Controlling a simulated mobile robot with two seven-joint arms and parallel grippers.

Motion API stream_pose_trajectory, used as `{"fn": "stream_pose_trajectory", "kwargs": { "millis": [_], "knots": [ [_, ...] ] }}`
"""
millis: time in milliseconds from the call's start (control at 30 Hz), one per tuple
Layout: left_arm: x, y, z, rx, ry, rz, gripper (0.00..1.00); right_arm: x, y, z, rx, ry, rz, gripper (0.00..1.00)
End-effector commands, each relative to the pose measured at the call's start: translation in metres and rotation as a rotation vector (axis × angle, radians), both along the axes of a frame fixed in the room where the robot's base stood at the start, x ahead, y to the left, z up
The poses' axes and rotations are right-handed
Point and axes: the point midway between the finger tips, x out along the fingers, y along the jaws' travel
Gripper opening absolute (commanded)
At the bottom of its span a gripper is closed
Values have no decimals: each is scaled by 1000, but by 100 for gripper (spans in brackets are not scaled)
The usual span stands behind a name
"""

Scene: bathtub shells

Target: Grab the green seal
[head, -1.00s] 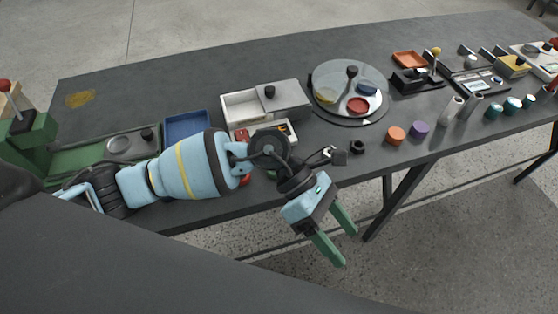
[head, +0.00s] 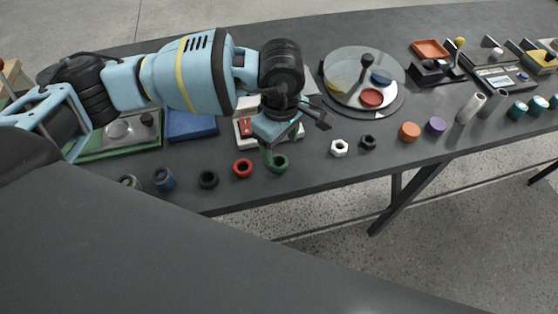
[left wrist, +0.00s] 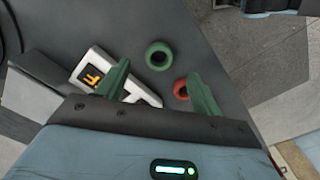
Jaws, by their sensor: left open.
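The green seal (head: 278,164), a small dark-green ring, lies on the table near its front edge. In the left wrist view the green seal (left wrist: 159,55) shows just beyond the fingertips and roughly between them. My left gripper (head: 280,148) points down above and just behind it, with one green finger close to the ring in the picture. In the left wrist view my left gripper (left wrist: 158,73) has its two green fingers spread, with nothing held. I cannot tell the exact height above the seal. My right gripper is not in view.
A red seal (head: 243,168) lies just left of the green one; it also shows in the left wrist view (left wrist: 181,89). A black seal (head: 208,179) and a blue one (head: 164,179) lie further left. A white nut-shaped seal (head: 339,148) lies right. A white device (left wrist: 98,72) stands behind.

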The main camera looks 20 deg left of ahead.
Motion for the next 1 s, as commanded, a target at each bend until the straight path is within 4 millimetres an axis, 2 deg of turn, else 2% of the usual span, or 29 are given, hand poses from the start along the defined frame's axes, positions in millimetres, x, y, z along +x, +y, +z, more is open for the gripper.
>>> {"fn": "stream_pose_trajectory", "kwargs": {
  "millis": [267,600,900,1000],
  "knots": [
    [0,0,-12,-1,1,0,66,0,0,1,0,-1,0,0],
    [1,3,-55,-2,2,0,66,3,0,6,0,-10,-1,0],
    [1,3,-60,-2,1,0,66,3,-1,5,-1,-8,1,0],
    [1,3,-60,-2,1,0,54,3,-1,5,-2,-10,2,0]
  ]
}}
